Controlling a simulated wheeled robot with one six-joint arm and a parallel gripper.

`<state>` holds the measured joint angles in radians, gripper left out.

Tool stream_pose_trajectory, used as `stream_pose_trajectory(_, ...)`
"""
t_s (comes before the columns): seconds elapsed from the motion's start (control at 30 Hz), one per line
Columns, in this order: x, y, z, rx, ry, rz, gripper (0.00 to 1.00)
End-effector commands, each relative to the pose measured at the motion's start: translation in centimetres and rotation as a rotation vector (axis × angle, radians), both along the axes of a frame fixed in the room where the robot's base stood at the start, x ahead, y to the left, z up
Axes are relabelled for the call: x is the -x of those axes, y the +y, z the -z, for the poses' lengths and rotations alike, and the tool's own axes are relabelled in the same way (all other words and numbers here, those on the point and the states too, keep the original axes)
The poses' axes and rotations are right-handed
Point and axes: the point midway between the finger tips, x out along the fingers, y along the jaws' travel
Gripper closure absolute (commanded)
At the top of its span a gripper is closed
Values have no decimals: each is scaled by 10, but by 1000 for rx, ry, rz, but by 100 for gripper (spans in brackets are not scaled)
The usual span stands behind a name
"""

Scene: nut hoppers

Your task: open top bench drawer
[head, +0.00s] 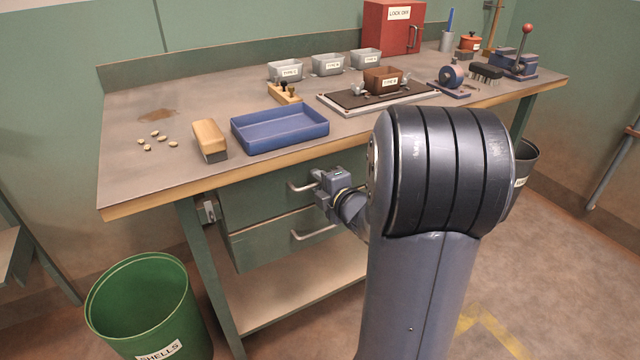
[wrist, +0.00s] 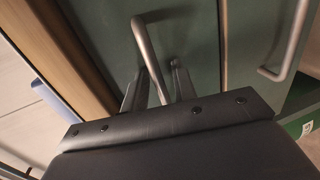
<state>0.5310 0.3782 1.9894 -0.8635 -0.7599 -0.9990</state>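The top bench drawer (head: 255,203) is a green front under the wooden bench edge, and it looks closed. Its grey bar handle (head: 301,187) shows at the left of my gripper (head: 319,186), which hides the handle's right part. In the wrist view the top handle (wrist: 148,52) runs down between the two fingers of my gripper (wrist: 154,84). The fingers stand apart, one on each side of the bar, with gaps visible. The gripper is open around the handle. Whether a finger touches the bar is hard to tell.
A lower drawer with its own handle (head: 314,232) sits below; that handle also shows in the wrist view (wrist: 288,50). The bench top's wooden edge (head: 150,204) overhangs the drawers. A green shells bin (head: 150,305) stands at the left.

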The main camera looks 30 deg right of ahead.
Motion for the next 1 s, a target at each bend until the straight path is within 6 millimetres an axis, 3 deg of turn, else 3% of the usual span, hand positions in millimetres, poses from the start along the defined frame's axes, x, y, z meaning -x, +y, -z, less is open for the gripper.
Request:
stream_pose_trajectory(0.13,0,0,0,0,0,0,75)
stream_pose_trajectory(0.43,1,0,0,0,0,0,100)
stream_pose_trajectory(1.0,2,0,0,0,1,1,100)
